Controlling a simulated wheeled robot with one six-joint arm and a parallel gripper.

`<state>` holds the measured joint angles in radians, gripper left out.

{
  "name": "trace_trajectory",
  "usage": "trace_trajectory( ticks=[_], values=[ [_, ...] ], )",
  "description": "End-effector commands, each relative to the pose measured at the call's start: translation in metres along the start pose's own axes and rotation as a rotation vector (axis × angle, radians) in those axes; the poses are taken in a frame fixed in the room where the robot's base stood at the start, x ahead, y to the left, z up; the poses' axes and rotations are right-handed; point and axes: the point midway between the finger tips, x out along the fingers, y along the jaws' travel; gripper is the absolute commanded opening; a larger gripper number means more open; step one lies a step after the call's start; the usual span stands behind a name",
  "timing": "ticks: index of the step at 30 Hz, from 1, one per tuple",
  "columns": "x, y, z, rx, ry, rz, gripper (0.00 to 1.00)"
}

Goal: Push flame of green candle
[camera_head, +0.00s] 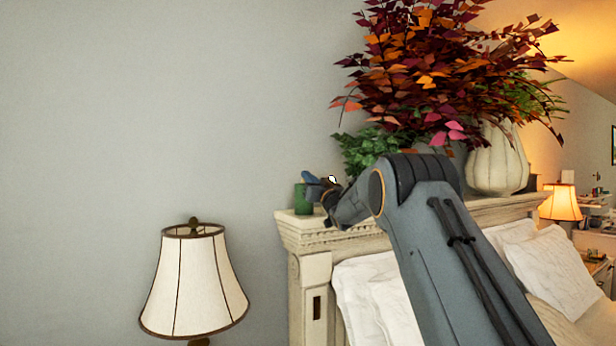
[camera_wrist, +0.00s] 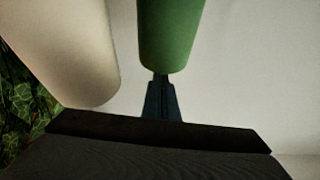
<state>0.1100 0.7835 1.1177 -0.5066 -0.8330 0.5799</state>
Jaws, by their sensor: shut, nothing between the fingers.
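The green candle (camera_head: 302,199) stands upright on the left end of the cream headboard ledge in the head view. In the wrist view, the green candle (camera_wrist: 172,35) comes down from the top edge, and its near end is at my fingertips. My gripper (camera_head: 307,177) is at the top of the candle in the head view, reaching from the right. In the wrist view, my gripper (camera_wrist: 160,78) is shut and empty, its dark fingers pointing at the candle. I cannot tell whether they touch it. No flame is visible.
A pale cylinder (camera_wrist: 65,45) is close on the left in the wrist view, with ivy leaves (camera_wrist: 25,115) beyond it. A leafy plant (camera_head: 372,150) and a white vase (camera_head: 497,160) stand on the ledge (camera_head: 330,236). A lamp (camera_head: 195,285) is at lower left.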

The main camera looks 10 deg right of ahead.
Motion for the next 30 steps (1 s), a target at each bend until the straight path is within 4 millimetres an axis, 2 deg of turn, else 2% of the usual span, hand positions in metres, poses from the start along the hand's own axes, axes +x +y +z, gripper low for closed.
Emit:
trace_trajectory(
  ticks=[8,19,30],
  values=[
    [0.0,0.0,0.001,0.0,0.001,0.0,0.0],
    [-0.006,0.001,0.019,0.0,-0.001,0.0,0.0],
    [-0.007,0.001,0.022,0.002,-0.009,0.001,0.0]
  ],
)
